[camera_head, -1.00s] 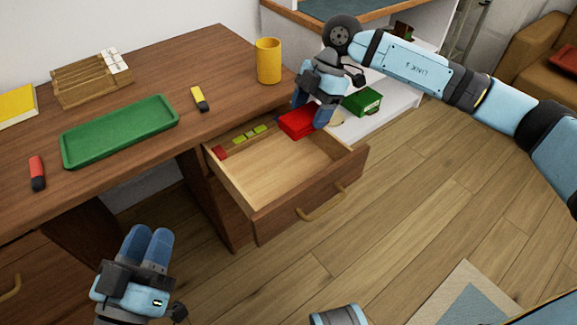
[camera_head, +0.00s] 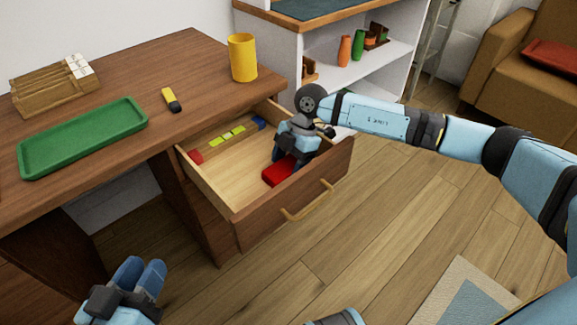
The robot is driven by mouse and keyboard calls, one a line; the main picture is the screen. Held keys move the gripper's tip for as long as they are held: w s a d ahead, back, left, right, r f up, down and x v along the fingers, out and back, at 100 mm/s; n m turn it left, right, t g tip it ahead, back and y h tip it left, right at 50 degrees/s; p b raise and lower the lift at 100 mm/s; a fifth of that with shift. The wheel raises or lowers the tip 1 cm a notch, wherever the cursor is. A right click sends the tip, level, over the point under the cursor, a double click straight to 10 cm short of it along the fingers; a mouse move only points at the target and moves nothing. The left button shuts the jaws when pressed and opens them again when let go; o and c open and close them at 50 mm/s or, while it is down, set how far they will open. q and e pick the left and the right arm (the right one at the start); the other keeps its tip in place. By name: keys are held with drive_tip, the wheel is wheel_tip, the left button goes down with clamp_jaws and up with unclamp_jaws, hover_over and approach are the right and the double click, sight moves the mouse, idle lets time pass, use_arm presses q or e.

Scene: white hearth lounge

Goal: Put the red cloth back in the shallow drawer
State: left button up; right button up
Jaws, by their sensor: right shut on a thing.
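The red cloth (camera_head: 277,174) is a folded block inside the outline of the open shallow drawer (camera_head: 235,179), near its front right. My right gripper (camera_head: 286,158) points down and is shut on the cloth, hiding part of it. I cannot tell whether the cloth touches the drawer floor. My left gripper (camera_head: 141,273) is low at the left, in front of the desk and away from the drawer. Its fingers are close together and hold nothing visible.
The drawer's back strip holds a red block (camera_head: 195,157), green-yellow blocks (camera_head: 227,137) and a blue block (camera_head: 258,123). On the desk are a green tray (camera_head: 85,137), a yellow cup (camera_head: 243,58), a yellow marker (camera_head: 171,100) and a wooden rack (camera_head: 50,88). A white shelf (camera_head: 350,75) stands behind.

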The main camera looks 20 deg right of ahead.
use_arm(q)
drive_tip(key=shift+r, duration=0.1)
use_arm(e)
drive_tip(key=shift+f, duration=0.1)
drive_tip(key=o, duration=1.2)
drive_tip(key=shift+r, duration=0.35)
use_arm(q)
wheel_tip(320, 180, up, 6)
drive_tip(key=n+t+p, duration=0.1)
drive_tip(key=t+p, duration=0.1)
drive_tip(key=p, duration=0.3)
drive_tip(key=shift+a+r+t, duration=0.25)
drive_tip(key=shift+t, duration=0.15)
use_arm(e)
drive_tip(key=v, duration=1.1)
drive_tip(key=shift+d+r, duration=0.15)
drive_tip(key=shift+r, duration=0.05)
use_arm(q)
drive_tip(key=shift+d, duration=0.1)
use_arm(e)
drive_tip(key=shift+d, duration=0.1)
